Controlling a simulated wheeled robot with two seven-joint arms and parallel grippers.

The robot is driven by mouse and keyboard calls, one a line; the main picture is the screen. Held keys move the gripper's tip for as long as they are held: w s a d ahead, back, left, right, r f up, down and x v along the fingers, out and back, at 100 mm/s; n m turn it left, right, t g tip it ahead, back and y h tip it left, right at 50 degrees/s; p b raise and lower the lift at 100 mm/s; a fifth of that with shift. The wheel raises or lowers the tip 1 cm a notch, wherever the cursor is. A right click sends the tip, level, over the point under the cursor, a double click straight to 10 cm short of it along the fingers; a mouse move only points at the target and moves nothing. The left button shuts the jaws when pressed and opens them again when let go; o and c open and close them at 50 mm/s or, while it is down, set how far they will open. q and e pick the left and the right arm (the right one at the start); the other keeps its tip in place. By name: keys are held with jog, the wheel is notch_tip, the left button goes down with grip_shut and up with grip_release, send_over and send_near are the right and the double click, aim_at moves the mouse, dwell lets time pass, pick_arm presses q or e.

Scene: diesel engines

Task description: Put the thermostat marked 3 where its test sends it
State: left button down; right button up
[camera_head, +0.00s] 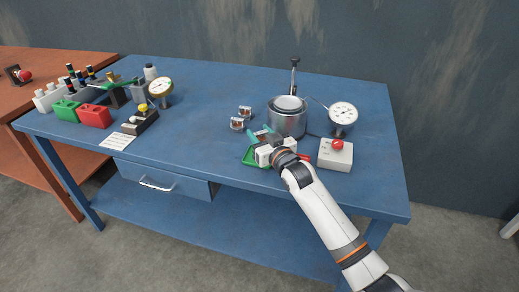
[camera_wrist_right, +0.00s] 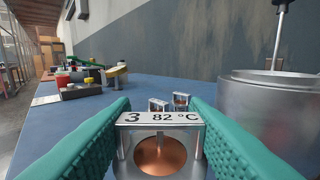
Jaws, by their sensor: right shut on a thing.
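My right gripper (camera_head: 261,133) is shut on the thermostat marked 3 (camera_wrist_right: 160,122). In the right wrist view the thermostat sits between the teal fingers, its label "3 82 °C" facing the camera and a copper disc below it. In the head view the gripper hides most of it. My left gripper is not in view.
Two more thermostats (camera_head: 237,123) (camera_head: 245,111) stand behind the gripper. A dial gauge (camera_head: 343,114) and a box with a red button (camera_head: 336,154) are right of the pot. The blue table's (camera_head: 200,130) middle is clear.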

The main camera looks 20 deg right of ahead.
jog(key=shift+a+f, duration=0.15)
jog(key=shift+f, duration=1.9)
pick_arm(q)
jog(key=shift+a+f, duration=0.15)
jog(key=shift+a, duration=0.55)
pick_arm(e)
jog(key=shift+f, duration=0.2)
jog(key=o, duration=1.1)
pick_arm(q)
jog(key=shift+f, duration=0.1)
pick_arm(e)
jog(key=shift+r, duration=0.1)
